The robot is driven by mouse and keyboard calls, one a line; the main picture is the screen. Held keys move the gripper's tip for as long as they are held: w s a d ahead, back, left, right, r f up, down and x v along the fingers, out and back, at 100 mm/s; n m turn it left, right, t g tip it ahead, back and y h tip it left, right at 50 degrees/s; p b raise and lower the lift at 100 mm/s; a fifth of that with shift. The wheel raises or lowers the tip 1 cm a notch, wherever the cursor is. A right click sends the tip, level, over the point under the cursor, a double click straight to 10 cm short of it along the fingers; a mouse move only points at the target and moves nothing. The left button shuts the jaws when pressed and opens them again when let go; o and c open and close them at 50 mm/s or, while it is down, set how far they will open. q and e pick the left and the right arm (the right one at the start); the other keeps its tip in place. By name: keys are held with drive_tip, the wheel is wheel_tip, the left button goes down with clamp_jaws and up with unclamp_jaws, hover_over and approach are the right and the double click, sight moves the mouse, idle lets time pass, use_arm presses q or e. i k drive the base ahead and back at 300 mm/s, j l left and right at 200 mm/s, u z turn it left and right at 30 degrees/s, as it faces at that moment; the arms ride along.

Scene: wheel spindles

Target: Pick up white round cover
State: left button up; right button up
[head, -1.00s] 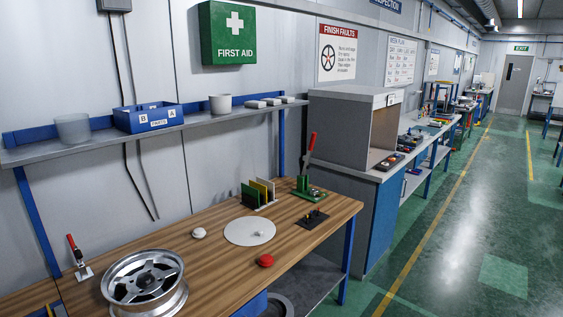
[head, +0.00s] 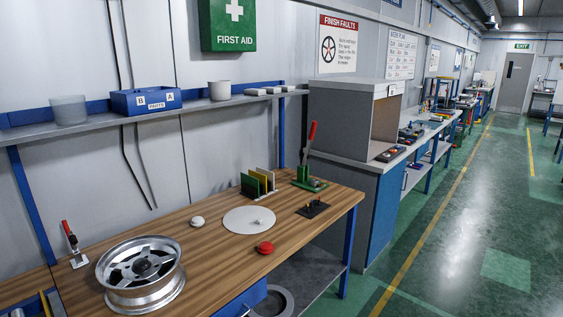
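A small white round cover (head: 197,221) with a domed top lies on the wooden workbench (head: 205,262), behind and left of a flat white disc (head: 240,223). A tiny pale piece (head: 258,222) sits on the disc. A red round cover (head: 265,248) lies in front of the disc. A silver wheel (head: 150,290) lies at the bench's left end. Neither of my grippers shows in the view, and nothing is seen touching the white cover.
A red-handled clamp (head: 74,246) stands behind the wheel. A card rack (head: 259,182), a green-based toggle clamp (head: 310,180) and a black plate (head: 313,208) sit toward the bench's right end. A shelf (head: 200,106) runs above.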

sight(245, 219)
drive_tip(key=i+l+z, duration=0.15)
drive_tip(key=i+l, duration=0.25)
drive_tip(key=i+l+z, duration=0.1)
drive_tip(key=i+l, duration=0.2)
drive_tip(key=i, duration=0.15)
